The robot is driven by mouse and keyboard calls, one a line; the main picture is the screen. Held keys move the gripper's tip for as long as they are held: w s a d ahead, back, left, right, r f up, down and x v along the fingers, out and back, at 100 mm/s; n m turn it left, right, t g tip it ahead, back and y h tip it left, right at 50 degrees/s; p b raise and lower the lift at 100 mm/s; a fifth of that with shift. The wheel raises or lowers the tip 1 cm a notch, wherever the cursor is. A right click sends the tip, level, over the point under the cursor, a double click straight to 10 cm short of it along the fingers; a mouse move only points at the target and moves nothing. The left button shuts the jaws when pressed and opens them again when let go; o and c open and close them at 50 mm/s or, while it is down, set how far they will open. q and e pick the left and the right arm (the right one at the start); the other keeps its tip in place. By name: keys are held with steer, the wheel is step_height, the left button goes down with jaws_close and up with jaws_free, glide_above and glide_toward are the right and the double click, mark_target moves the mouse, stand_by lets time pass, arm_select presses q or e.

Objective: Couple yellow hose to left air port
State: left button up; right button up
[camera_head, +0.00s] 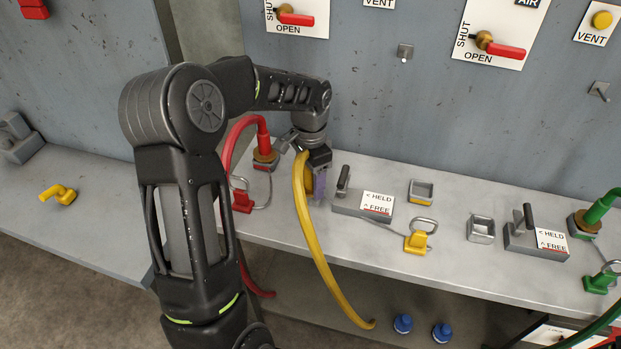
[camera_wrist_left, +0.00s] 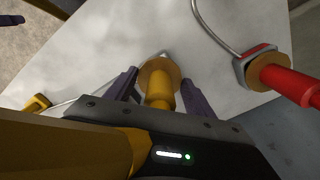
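My left gripper (camera_head: 318,192), with purple fingers, is above the grey ledge, left of a lever block. It is shut on the yellow hose (camera_head: 318,245), which arches from the gripper and hangs down past the ledge's front edge. In the left wrist view, the hose's brass flanged end (camera_wrist_left: 158,78) is between the fingers (camera_wrist_left: 160,95), over pale ledge surface. Two open square sockets stand right of the gripper, one at the back (camera_head: 421,192) and one further right (camera_head: 480,229). I cannot tell which fitting is the left air port. My right gripper is not in view.
The red hose (camera_head: 263,130) is coupled just left of my gripper. Lever blocks marked HELD and FREE (camera_head: 350,207) and a yellow tethered cap (camera_head: 417,242) are on the ledge. The green hose (camera_head: 600,207) is at far right. Blue knobs (camera_head: 403,323) are below.

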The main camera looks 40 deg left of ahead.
arm_select(q)
steer(key=o, duration=0.4)
steer(key=shift+s+d+f, duration=0.1)
steer(key=shift+s+f, duration=0.05)
steer(key=shift+f, duration=0.05)
step_height(320, 180, up, 8)
steer(key=shift+r, duration=0.1)
stand_by(1.0)
